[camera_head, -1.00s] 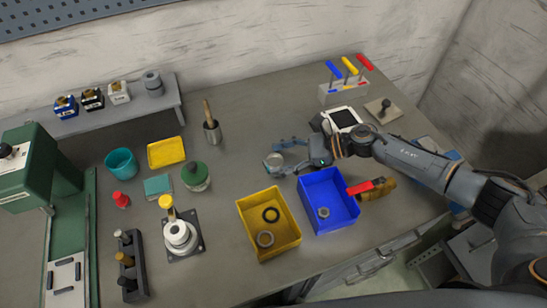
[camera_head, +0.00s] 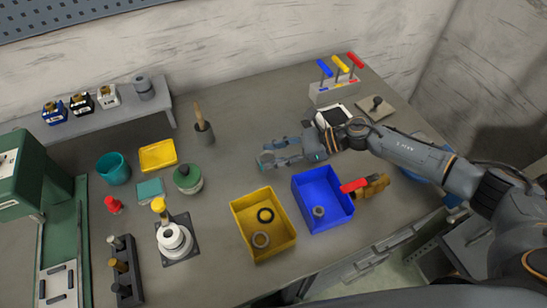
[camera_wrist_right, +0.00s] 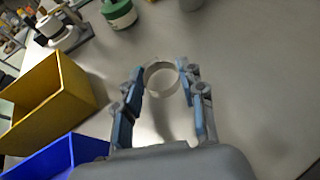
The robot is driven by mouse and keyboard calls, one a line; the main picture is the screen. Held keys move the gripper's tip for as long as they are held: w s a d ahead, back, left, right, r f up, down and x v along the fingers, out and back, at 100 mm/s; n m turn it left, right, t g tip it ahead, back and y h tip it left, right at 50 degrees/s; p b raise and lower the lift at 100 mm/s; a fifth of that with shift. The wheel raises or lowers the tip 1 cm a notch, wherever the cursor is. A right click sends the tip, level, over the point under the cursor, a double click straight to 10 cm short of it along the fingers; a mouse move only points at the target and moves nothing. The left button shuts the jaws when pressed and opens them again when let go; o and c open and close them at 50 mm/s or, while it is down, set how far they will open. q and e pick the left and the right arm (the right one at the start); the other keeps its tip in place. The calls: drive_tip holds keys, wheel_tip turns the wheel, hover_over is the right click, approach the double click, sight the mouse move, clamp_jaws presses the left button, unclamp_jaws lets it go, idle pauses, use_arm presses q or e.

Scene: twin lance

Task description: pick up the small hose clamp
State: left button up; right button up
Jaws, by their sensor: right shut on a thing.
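The small hose clamp (camera_wrist_right: 151,76) is a thin, pale metal ring, seen in the right wrist view between the two blue-grey fingertips. My right gripper (camera_wrist_right: 162,74) is shut on it, with one finger on each side. In the head view my right gripper (camera_head: 268,154) is low over the grey bench, behind the blue and yellow bins, and its fingers mostly hide the clamp. Whether the clamp still touches the bench is hard to tell. My left gripper is not in view.
A blue bin (camera_head: 335,222) and a yellow bin (camera_head: 281,246) stand just in front of my right gripper. A green-lidded jar (camera_head: 188,179) stands to its left. A red-handled tool (camera_head: 355,185) lies beside the blue bin.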

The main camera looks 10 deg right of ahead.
drive_tip(key=shift+s+a+r, duration=1.35)
drive_tip(key=shift+s+r, duration=0.55)
drive_tip(key=shift+s+a+r, duration=1.35)
drive_tip(key=shift+s+r, duration=0.6)
drive_tip(key=shift+s+a+r, duration=1.35)
drive_tip(key=shift+s+r, duration=0.55)
